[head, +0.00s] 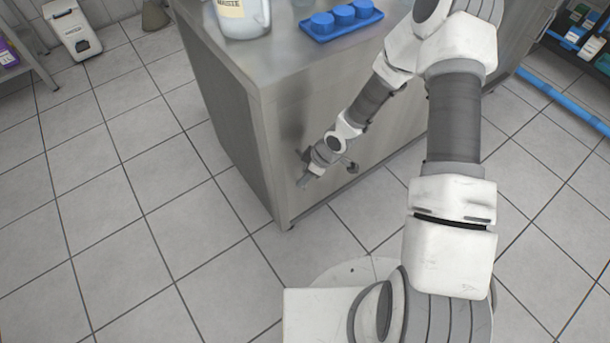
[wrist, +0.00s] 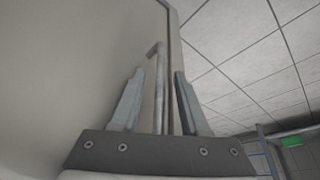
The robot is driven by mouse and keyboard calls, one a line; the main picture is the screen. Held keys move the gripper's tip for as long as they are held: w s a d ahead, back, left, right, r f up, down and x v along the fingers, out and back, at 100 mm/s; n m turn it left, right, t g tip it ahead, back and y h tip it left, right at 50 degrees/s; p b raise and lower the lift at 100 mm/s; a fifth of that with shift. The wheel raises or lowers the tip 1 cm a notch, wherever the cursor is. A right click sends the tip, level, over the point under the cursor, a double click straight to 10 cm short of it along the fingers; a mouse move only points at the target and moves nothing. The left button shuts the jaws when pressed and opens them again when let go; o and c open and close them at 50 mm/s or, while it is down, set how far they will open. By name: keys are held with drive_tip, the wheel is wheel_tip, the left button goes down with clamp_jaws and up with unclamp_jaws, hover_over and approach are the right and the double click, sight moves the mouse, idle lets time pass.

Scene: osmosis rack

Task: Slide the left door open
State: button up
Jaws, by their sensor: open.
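The left door is part of the front face (head: 285,135) of a steel cabinet in the head view. In the wrist view its plain panel (wrist: 75,70) fills the left side. A slim bar handle (wrist: 160,70) with a bent end stands off the panel. My gripper (head: 308,178) is low at the front face, near the cabinet's left corner. In the wrist view my gripper (wrist: 158,95) is open, with one finger on each side of the handle. A gap shows beside the handle; contact is not visible. The arm hides part of the front in the head view.
A white jug (head: 240,18) and a blue tray (head: 342,22) with blue round pieces stand on the cabinet top (head: 285,55). Tiled floor (head: 120,210) is clear to the left. A blue pipe (head: 565,98) runs at the right.

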clamp_jaws()
idle(1.4)
